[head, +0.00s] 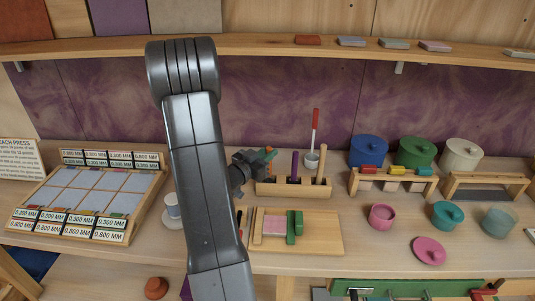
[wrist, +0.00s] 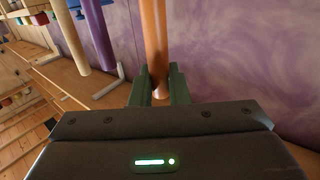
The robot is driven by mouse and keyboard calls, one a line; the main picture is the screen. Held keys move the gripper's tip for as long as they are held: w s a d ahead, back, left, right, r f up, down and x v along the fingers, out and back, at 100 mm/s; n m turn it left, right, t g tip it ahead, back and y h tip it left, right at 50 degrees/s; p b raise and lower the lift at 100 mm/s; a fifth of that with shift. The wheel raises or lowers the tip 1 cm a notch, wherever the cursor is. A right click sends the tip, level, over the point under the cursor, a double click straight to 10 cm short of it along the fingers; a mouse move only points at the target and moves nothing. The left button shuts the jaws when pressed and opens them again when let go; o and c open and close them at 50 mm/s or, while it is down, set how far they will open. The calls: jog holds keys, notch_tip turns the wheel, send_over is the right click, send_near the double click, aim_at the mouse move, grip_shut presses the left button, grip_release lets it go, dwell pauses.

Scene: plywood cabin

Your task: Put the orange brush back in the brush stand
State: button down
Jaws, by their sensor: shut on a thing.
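My gripper (head: 266,160) has green fingers and is at the left end of the wooden brush stand (head: 293,188). It is shut on the orange brush (head: 268,149), of which only a small orange part shows in the head view. In the wrist view the orange handle (wrist: 155,40) stands between the green fingers (wrist: 159,88). The stand holds a brush with a purple handle (head: 295,165) and one with a pale wood handle (head: 322,165). The lower end of the orange brush is hidden, so I cannot tell whether it is in the stand.
A wooden board (head: 325,232) with a pink and green block lies in front of the stand. Lidded pots (head: 368,151) are to the right. A white cup (head: 172,204) is left, near my arm.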

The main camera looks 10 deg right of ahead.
jog(key=shift+f, duration=0.15)
jog(key=shift+f+b, duration=0.3)
jog(key=shift+b, duration=0.15)
jog(key=c, duration=1.3)
grip_release()
jog(key=b+v, duration=0.2)
jog(key=v, duration=1.2)
jog(key=shift+d+r, duration=0.1)
